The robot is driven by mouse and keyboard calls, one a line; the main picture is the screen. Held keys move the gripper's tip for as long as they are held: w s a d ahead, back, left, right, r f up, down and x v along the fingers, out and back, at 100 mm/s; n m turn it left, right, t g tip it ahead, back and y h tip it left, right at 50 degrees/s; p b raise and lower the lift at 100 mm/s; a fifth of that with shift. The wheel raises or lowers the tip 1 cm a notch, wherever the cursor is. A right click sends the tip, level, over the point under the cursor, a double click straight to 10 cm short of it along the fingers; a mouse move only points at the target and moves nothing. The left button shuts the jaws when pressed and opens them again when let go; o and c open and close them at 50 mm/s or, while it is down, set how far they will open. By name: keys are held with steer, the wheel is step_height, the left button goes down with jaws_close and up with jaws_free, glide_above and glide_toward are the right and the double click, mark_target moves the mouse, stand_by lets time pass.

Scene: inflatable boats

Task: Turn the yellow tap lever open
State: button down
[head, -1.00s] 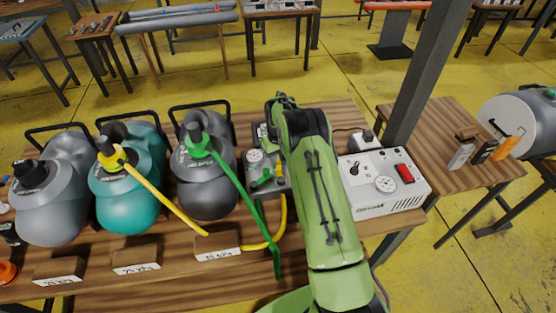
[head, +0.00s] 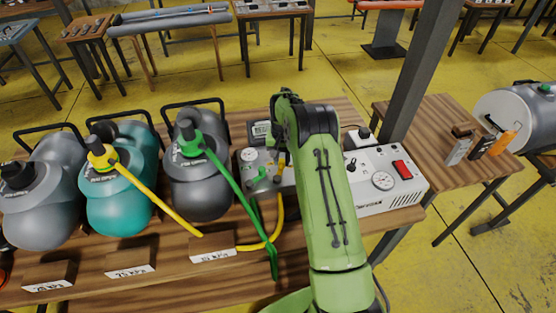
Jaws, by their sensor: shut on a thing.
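A grey tap block (head: 257,182) with a round gauge (head: 249,155) stands on the wooden bench, just left of my green arm. The yellow tap lever (head: 281,159) shows as a small upright yellow piece at the block's right side, close against my arm. My gripper (head: 280,147) points down there, with its dark part partly in view and its fingertips mostly hidden by the arm. It is shut on the yellow lever. A small green lever (head: 262,174) is on the block, left of the yellow one. A yellow hose (head: 279,222) curves down from the block.
Small labelled wooden blocks (head: 130,269) lie in front. A white control box (head: 385,187) is close right of my arm. A dark post (head: 419,75) rises behind it.

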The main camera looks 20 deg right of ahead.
steer(key=m, duration=0.1)
steer(key=s+d+m, duration=0.1)
steer(key=shift+m+b, duration=0.35)
steer(key=shift+m, duration=0.05)
steer(key=shift+s+d+m+b, duration=0.1)
steer(key=shift+s+m+b, duration=0.15)
steer(key=shift+m, duration=0.45)
steer(key=shift+s+d+m+b, duration=0.1)
steer(key=shift+s+m+b, duration=0.15)
steer(key=shift+m, duration=0.45)
steer(key=c, duration=1.2)
jaws_free()
steer(key=shift+s, duration=0.1)
steer(key=shift+r, duration=0.1)
step_height(320, 180, up, 16)
steer(key=shift+f+p, duration=0.15)
steer(key=shift+p, duration=1)
